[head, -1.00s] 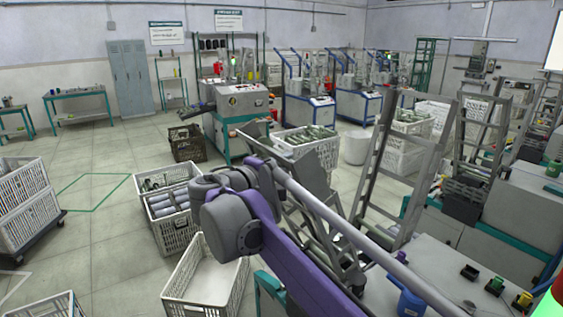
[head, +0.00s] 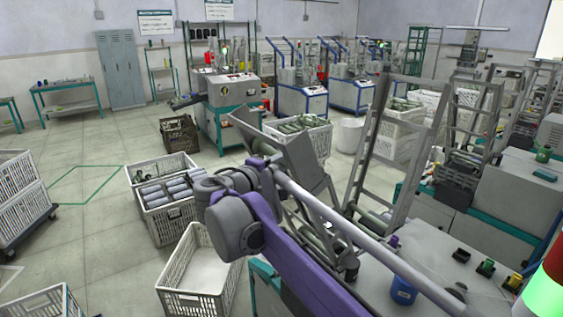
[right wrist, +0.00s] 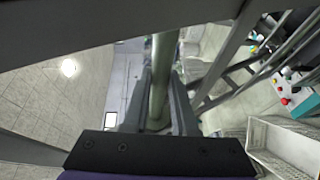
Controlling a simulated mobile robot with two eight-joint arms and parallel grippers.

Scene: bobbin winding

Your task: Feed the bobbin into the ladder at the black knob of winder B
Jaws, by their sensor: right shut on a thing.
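My right gripper (right wrist: 162,98) is shut on a long green bobbin (right wrist: 160,75), which runs away from the camera between its two fingers. In the head view my purple and grey arm crosses the foreground; I cannot make out its gripper or the held bobbin there. A tall grey ladder frame (head: 357,178) stands behind the arm, its lower part partly hidden. On the grey machine top at the lower right, a small black knob (head: 461,255) sits in a row with a green (head: 486,268) and a yellow one (head: 513,284). My left gripper is not in view.
An empty white crate (head: 192,303) and a crate of grey bobbins (head: 176,223) stand on the floor to the left. More ladder frames (head: 448,138) rise at the right. Open floor lies at the left.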

